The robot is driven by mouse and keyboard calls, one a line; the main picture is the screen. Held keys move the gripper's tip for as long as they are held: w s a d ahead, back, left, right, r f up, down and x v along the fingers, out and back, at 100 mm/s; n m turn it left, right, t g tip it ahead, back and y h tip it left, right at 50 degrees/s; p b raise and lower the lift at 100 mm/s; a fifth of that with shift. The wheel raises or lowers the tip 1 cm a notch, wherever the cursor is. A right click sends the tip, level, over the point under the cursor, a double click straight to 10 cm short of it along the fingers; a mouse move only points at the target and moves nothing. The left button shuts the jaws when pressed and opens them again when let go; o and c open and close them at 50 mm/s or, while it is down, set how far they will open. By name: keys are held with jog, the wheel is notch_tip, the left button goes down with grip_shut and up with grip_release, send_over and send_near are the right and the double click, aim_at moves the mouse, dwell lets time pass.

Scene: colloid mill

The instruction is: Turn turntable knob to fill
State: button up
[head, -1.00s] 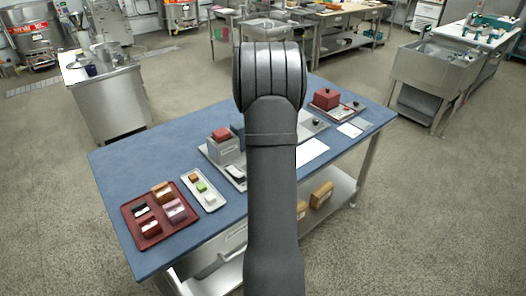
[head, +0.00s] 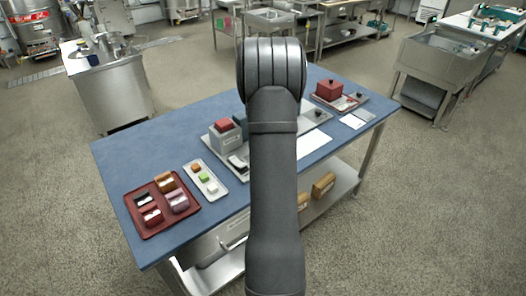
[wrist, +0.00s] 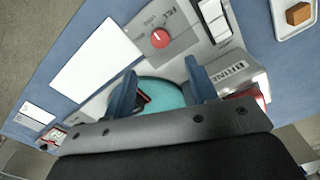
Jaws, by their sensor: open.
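In the wrist view a round red knob (wrist: 160,38) with a white pointer mark sits on a grey panel (wrist: 183,46), beside dark lettering that is hard to read. A teal disc (wrist: 165,92) lies behind my gripper (wrist: 162,87), partly hidden by its fingers and palm. My two blue fingers are spread wide with nothing held between them. The knob appears beyond the fingertips, apart from them. In the head view my arm hides the gripper, the red knob and the disc.
In the head view, a dark red tray (head: 140,230) and a white tray (head: 214,193) with small blocks stand at left on the blue table (head: 118,160). A grey box (head: 222,139) and red box (head: 329,88) stand farther back. White paper (wrist: 95,53) lies beside the panel.

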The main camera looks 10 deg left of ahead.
notch_tip(320, 180, down, 11)
jog(key=shift+r, duration=0.15)
jog(key=c, duration=1)
